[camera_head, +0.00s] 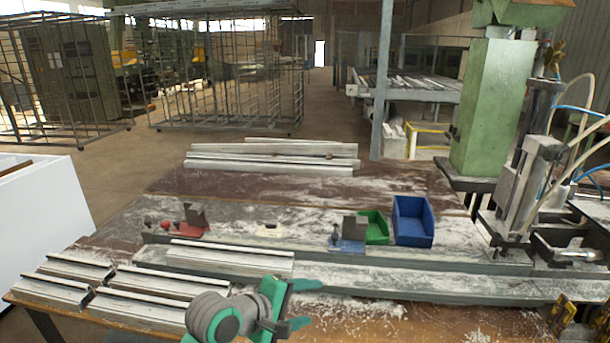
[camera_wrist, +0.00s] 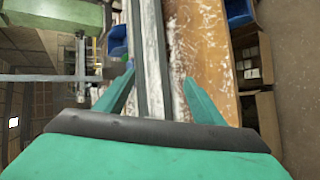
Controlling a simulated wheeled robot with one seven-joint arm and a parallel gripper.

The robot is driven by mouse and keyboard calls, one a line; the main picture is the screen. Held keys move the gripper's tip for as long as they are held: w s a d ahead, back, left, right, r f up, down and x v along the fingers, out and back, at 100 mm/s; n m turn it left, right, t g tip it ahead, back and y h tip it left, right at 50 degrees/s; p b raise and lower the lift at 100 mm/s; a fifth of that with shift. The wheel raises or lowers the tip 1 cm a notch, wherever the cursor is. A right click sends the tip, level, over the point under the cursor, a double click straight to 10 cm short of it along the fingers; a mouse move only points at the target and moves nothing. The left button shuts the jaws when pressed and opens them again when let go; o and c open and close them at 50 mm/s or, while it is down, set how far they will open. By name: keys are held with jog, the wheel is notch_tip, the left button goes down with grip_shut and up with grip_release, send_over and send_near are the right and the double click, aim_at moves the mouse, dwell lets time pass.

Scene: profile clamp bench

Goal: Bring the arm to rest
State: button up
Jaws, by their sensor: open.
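My gripper (camera_head: 300,304) is at the bottom middle of the head view, above the front edge of the bench. Its two green fingers point to the right and stand apart. In the wrist view the fingers (camera_wrist: 158,78) are also apart, with nothing held between them. The pale rail of the bench (camera_wrist: 152,60) shows behind the gap. My grey and green wrist hides part of the bench front.
Metal profiles (camera_head: 75,268) lie at the bench's left front, one (camera_head: 230,259) along the rail and several (camera_head: 270,160) at the back. Red (camera_head: 193,222) and blue (camera_head: 347,243) clamps, a green bin (camera_head: 374,226) and a blue bin (camera_head: 413,220) stand mid-bench. A green machine (camera_head: 490,110) rises right.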

jog(key=d+f+t+h, duration=0.1)
jog(key=d+t+h, duration=0.1)
jog(key=d+t, duration=0.5)
jog(key=s+f+n+t+y, duration=0.2)
jog(key=s+f+y, duration=0.6)
jog(key=s+f, duration=0.6)
jog(key=s+a+f+m, duration=0.1)
jog(key=s+m, duration=0.3)
jog(key=s, duration=0.5)
jog(key=s+a+f+m+g+y, duration=0.1)
jog(key=s+a+m, duration=0.2)
jog(key=s, duration=0.6)
jog(key=s+a+f+m+y, duration=0.1)
jog(key=s+a+f+m, duration=0.1)
jog(key=s+m, duration=0.3)
jog(key=s+a, duration=0.1)
jog(key=s, duration=0.3)
jog(key=shift+s+g, duration=0.4)
